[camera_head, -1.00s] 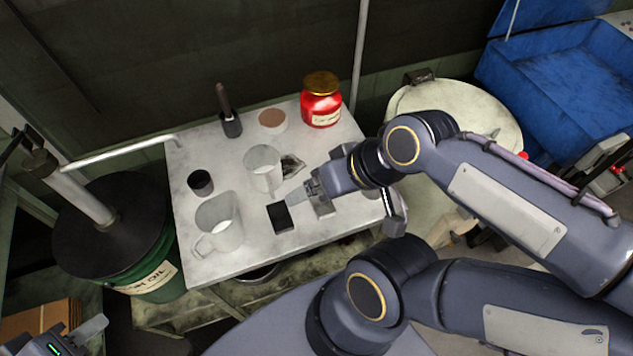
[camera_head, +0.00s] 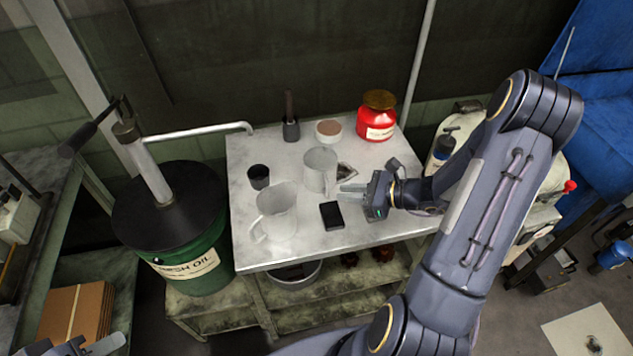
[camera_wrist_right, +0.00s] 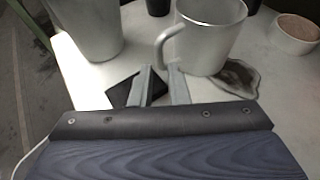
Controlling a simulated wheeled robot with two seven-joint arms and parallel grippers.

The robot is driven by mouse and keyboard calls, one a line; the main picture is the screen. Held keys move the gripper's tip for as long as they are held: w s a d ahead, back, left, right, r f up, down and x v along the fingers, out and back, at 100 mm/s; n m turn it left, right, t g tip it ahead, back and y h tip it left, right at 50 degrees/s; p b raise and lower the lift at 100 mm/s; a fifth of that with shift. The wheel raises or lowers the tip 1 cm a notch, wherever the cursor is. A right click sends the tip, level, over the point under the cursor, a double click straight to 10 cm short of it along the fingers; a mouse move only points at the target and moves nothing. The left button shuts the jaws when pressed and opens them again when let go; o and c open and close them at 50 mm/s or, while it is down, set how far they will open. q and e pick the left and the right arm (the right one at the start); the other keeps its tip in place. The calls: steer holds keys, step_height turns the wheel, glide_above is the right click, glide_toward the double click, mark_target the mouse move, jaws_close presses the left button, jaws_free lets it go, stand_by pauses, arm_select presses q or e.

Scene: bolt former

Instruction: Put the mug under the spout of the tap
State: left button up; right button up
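The white mug (camera_head: 320,170) stands upright on the table, its handle turned toward my right gripper; it is large in the right wrist view (camera_wrist_right: 212,38). My right gripper (camera_head: 345,188) is open and low over the table, just right of and in front of the mug. In the right wrist view its two fingers (camera_wrist_right: 161,70) are apart, with the handle just ahead of the gap. The tap is a pump on a green oil drum (camera_head: 192,255); its spout (camera_head: 205,131) reaches right, ending over the table's back left corner. My left gripper (camera_head: 95,346) is only partly in view at bottom left.
A larger pitcher (camera_head: 277,212) stands left of the mug. A black cup (camera_head: 259,177), a dark tool holder (camera_head: 291,131), a small bowl (camera_head: 328,131) and a red jar (camera_head: 376,118) are also on the table (camera_head: 300,247). A flat black block (camera_head: 332,215) lies in front.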

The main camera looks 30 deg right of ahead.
mark_target(323, 192)
steer(key=shift+w+a+f, duration=0.2)
steer(key=shift+w+f, duration=0.05)
steer(key=shift+f, duration=0.05)
steer(key=x, duration=0.2)
steer(key=p+x, duration=0.1)
steer(key=x, duration=0.3)
steer(key=shift+w+a+r, duration=0.15)
steer(key=shift+a+r, duration=0.05)
steer(key=shift+a, duration=0.1)
steer(key=shift+w+a+f, duration=0.15)
steer(key=shift+w+f, duration=0.05)
steer(key=shift+w, duration=0.05)
jaws_close()
